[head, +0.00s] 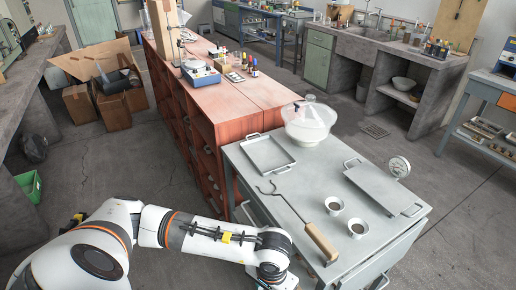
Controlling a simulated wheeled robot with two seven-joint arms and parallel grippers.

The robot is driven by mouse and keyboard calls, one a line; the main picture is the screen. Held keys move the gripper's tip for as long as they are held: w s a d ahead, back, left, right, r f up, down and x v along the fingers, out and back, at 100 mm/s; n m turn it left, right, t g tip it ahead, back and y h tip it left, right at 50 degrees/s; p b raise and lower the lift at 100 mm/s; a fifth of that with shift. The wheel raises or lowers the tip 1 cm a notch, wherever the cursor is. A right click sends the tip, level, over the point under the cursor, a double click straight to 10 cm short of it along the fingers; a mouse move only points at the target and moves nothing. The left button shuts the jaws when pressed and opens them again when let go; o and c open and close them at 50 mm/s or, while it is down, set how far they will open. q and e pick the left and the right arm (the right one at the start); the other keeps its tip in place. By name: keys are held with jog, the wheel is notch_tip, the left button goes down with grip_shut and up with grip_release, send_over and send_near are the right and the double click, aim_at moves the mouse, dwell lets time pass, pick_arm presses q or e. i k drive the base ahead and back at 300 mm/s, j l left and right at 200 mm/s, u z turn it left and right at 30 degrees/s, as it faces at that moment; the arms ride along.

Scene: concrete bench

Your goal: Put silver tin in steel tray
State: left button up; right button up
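Two small silver tins stand on the grey metal table (305,178). One tin (334,206) is just right of a hooked tool with a wooden handle, and the other tin (357,228) is nearer and further right. Both look open at the top with dark insides. A shallow steel tray (268,153) with raised rim and two handles lies empty at the table's back left. A second, flatter steel piece with handles (385,188) lies at the right. My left arm reaches along the bottom to the table's near left corner; its gripper is below the picture edge. My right gripper is not seen.
A clear domed glass vessel (308,120) stands at the back, and a round gauge (398,167) at the right edge. The table's middle has free room.

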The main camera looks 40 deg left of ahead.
aim_at(273, 162)
jog(key=i+j, duration=0.1)
jog(key=j, duration=0.6)
jog(key=i+j, duration=0.1)
jog(key=j, duration=0.6)
jog(key=i+j, duration=0.1)
jog(key=j, duration=0.6)
jog(key=i+j, duration=0.1)
jog(key=j, duration=0.65)
